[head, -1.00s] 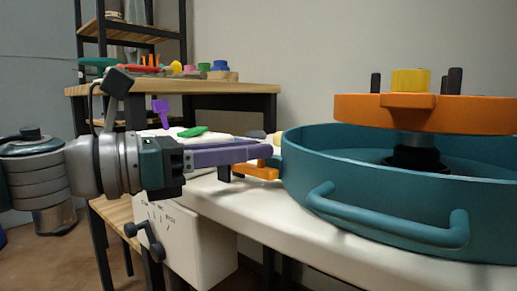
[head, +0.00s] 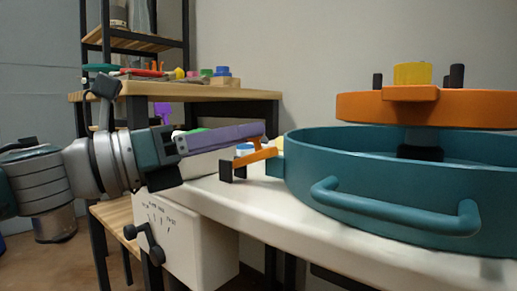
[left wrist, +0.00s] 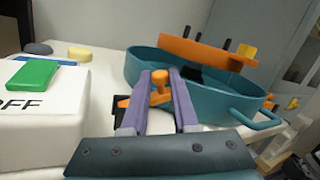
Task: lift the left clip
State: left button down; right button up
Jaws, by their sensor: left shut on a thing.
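The left clip (head: 256,157) is an orange bar at the left side of a teal round basin (head: 395,205), beside its small teal lug (head: 275,167). The clip is tilted, its right end higher, with a dark block (head: 232,172) at its lower left end. My left gripper (head: 263,137) has long purple fingers that are shut on the clip from above left. In the left wrist view the clip's rounded orange head (left wrist: 160,86) sits between the fingertips. I cannot tell whether the clip still touches the lug. My right gripper is not in view.
An orange disc (head: 370,106) with a yellow knob (head: 412,73) stands over the basin. The basin stands on a white bench (head: 250,208). A white control box (head: 200,240) with a dark lever is below my left gripper. A wooden table (head: 190,89) with small coloured items is behind.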

pick_arm(q)
jog(key=shift+w+a+r+n+t, duration=0.15)
jog(key=shift+a+n+t, duration=0.15)
jog(key=shift+n, duration=0.45)
jog(key=shift+w+a+r+n+t, duration=0.15)
jog(key=shift+n+t, duration=0.15)
jog(key=shift+n, duration=0.45)
jog(key=c, duration=0.7)
grip_release()
jog(key=shift+a, duration=0.1)
jog(key=p+v, duration=0.1)
jog(key=v, duration=0.8)
jog(key=shift+s+a+f, duration=0.2)
jog(key=shift+a, duration=0.1)
